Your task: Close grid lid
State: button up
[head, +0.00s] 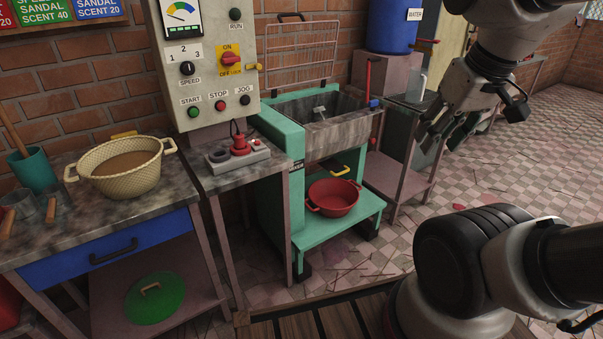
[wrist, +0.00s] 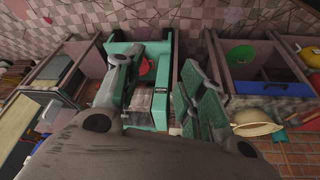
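The grid lid (head: 301,46) is a pinkish wire frame with a dark handle on its top edge. In the head view it stands raised, roughly upright, at the back of the grey trough (head: 345,136) of the teal extruder (head: 275,129). The trough is open at the top. My gripper (head: 442,138) is to the right of the trough, apart from the lid. In the wrist view my gripper (wrist: 157,66) has its two fingers spread wide, with nothing held between them. The teal extruder (wrist: 160,105) shows between and behind the fingers; I cannot make out the lid there.
A red pot (head: 333,197) sits on the extruder's lower shelf. A control panel (head: 205,65) stands left of the lid. A side table with a jug (head: 416,85) and a blue water barrel (head: 391,25) are at the right. A counter with a cream basin (head: 119,166) is at the left.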

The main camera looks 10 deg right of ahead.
aim_at(323, 83)
jog(key=i+l+u, duration=0.15)
jog(key=i+l, duration=0.8)
jog(key=i, duration=0.1)
